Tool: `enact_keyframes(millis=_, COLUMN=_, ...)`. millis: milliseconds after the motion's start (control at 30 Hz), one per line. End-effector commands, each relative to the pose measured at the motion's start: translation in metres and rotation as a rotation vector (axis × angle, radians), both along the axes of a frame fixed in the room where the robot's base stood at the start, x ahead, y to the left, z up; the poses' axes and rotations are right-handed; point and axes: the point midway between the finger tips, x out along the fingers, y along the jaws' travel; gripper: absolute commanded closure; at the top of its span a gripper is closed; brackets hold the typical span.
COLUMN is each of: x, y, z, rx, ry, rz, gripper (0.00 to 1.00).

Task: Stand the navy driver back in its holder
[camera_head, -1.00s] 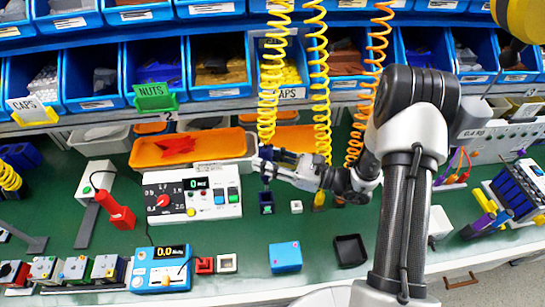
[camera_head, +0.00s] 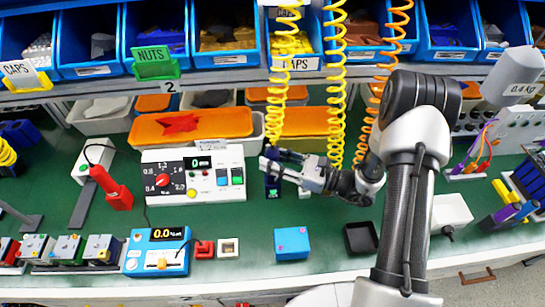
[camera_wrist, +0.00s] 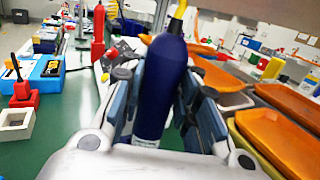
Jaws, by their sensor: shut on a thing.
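The navy driver (camera_wrist: 165,85) stands roughly upright between the fingers of my gripper in the wrist view. It has a yellow tip at the top and a pale band near its lower end. My gripper (camera_head: 276,162) is shut on it, reaching in from the right in the head view. The small dark navy holder (camera_head: 273,190) is directly below the fingertips, with a greenish mark on it. Driver and holder overlap in the head view. I cannot tell whether the driver's lower end is inside the holder.
A white control box (camera_head: 194,176) with a red dial stands left of the holder. A small white block is close on its right. A blue box (camera_head: 292,243) and black open box (camera_head: 361,238) are in front. Orange trays (camera_head: 190,127) and hanging yellow coils (camera_head: 338,90) are behind.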

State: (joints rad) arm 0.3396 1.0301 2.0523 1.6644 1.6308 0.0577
Motion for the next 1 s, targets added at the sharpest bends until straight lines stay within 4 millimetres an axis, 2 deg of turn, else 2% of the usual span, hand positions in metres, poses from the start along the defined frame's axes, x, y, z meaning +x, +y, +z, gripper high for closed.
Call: enact_keyframes(millis=1000, x=0.0002, y=-0.0001, z=-0.0092, rx=0.001, ry=-0.002, rz=0.0, gripper=1.0)
